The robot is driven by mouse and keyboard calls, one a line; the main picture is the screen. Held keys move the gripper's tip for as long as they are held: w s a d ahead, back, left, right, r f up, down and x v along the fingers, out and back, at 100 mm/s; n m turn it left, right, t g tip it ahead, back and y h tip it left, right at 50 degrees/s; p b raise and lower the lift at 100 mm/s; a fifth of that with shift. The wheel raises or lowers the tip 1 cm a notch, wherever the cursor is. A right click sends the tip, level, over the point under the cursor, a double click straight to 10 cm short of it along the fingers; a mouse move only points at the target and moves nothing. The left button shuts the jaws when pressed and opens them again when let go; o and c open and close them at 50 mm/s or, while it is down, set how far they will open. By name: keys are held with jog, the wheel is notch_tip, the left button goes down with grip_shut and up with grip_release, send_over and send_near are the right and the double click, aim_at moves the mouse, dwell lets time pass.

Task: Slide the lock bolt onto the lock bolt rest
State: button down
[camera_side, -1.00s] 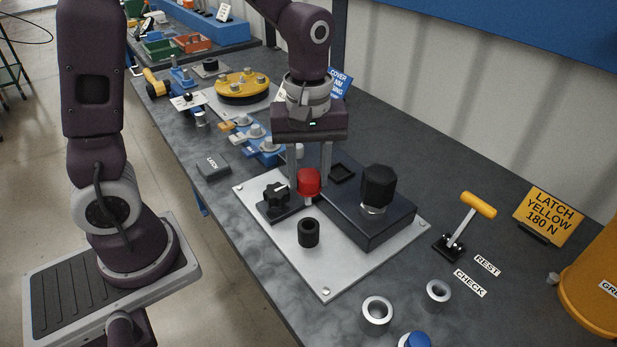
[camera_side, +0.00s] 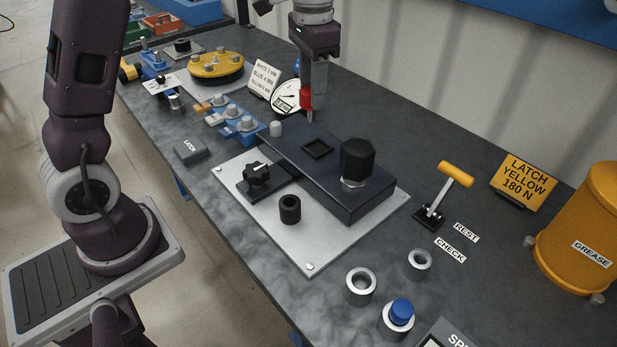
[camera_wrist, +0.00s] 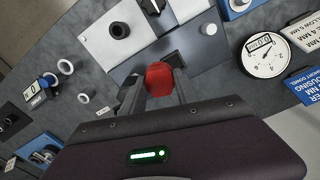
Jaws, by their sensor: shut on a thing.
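The lock bolt, which I take to be the red-headed pin (camera_side: 306,98), is held by my gripper (camera_side: 311,96) above the bench behind the dark block; its pale shank points down. In the wrist view its red head (camera_wrist: 160,78) sits between the two fingers (camera_wrist: 158,88), which hide its sides. A label reading REST (camera_side: 466,232) lies at the right. Near it are a small grey ring (camera_side: 419,260) and a larger grey ring (camera_side: 361,285), both open at the top. I cannot tell which thing is the lock bolt rest. My gripper is well away from these rings.
The dark block (camera_side: 375,203) on the silver plate (camera_side: 308,248) carries a tall black hex knob (camera_side: 357,160). A black star knob (camera_side: 257,174) and black collar (camera_side: 289,209) stand left. A yellow-handled lever (camera_side: 443,190) stands right. A dial gauge (camera_side: 287,95) is close behind my gripper.

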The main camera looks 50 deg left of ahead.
jog(key=c, duration=1.7)
grip_release()
jog(key=c, duration=0.3)
jog(key=shift+r, duration=0.45)
jog(key=shift+c, duration=0.2)
jog(key=r, duration=0.4)
jog(key=shift+w+d+r, duration=0.1)
jog(key=shift+d+r, duration=0.05)
jog(key=shift+d, duration=0.1)
jog(key=d+m, duration=0.8)
jog(key=d, duration=2.2)
notch_tip(320, 180, down, 10)
jog(key=s, duration=0.1)
jog(key=shift+m, duration=0.3)
jog(key=shift+d, duration=0.1)
